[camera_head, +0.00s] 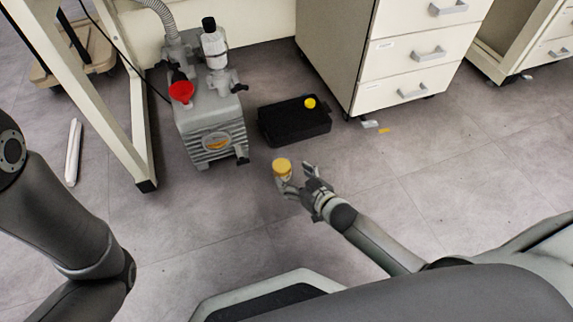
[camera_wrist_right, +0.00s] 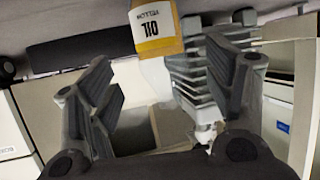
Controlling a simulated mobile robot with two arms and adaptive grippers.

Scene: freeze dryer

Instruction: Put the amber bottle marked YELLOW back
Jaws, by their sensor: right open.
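A bottle with a yellow cap (camera_head: 282,166) is at the fingertips of my right gripper (camera_head: 293,178), over the floor in front of the black tray. In the right wrist view, which is upside down, the bottle (camera_wrist_right: 157,28) shows a white and yellow label reading OIL, with smaller inverted text. My right gripper (camera_wrist_right: 157,85) is open, its fingers spread to either side below the bottle in the picture. The bottle's base is hidden in the head view. The black tray (camera_head: 275,131) lies on the floor, with another yellow cap (camera_head: 310,103) at its far right. My left gripper is out of view.
A white drawer cabinet (camera_head: 400,70) stands behind right. A table leg (camera_head: 143,150) is at the left. The floor at the right is mostly clear.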

